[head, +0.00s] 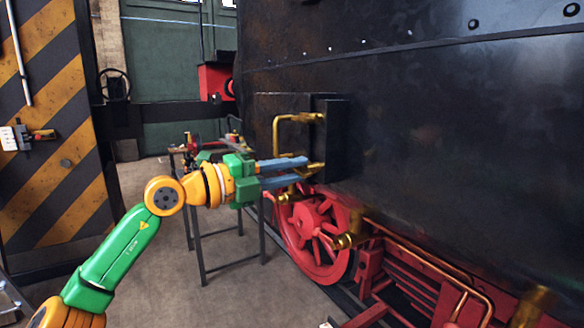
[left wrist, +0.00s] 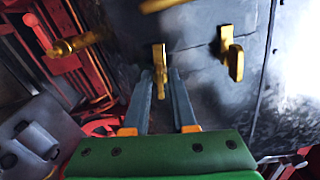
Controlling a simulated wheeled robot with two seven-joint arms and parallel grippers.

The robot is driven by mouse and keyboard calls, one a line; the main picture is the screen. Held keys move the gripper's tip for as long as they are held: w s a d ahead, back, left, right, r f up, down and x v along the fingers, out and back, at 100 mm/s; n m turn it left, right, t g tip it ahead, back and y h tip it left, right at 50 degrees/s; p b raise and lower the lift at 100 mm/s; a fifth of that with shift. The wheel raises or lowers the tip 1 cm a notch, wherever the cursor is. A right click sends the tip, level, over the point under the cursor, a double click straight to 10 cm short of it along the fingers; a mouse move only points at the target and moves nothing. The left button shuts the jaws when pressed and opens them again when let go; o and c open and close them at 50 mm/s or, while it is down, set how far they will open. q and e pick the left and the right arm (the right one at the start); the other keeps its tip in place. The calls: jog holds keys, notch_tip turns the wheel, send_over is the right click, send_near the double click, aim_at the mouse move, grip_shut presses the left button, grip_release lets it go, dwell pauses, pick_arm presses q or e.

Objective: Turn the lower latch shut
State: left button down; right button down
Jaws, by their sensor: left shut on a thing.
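The lower latch (head: 316,167) is a small brass piece on the dark boiler side, low beside a black box-like door. In the left wrist view the lower latch (left wrist: 159,62) stands between the fingertips, with its lever pointing toward the gripper. My left gripper (head: 304,169) reaches in from the left with its blue fingers on either side of the latch; it also shows in the left wrist view (left wrist: 161,80). It is shut on the latch, and the fingers partly hide it in the head view. A second brass latch (left wrist: 232,54) sits to the right in the left wrist view. My right gripper is not seen.
A bent brass bar (head: 292,118) stands out just above my left fingers. A red wheel (head: 316,235) and a brass fitting (head: 347,241) lie below. A metal-framed table (head: 229,262) stands behind my left arm. The floor at lower left is open.

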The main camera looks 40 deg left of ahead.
pick_arm(q)
jog(key=shift+f+n, duration=0.2)
jog(key=shift+n, duration=0.8)
jog(key=c, duration=1)
grip_release()
jog(key=shift+r, duration=0.1)
jog(key=shift+o, duration=0.2)
jog(key=b+v, duration=0.5)
jog(key=v, duration=0.2)
jog(key=shift+b, duration=0.3)
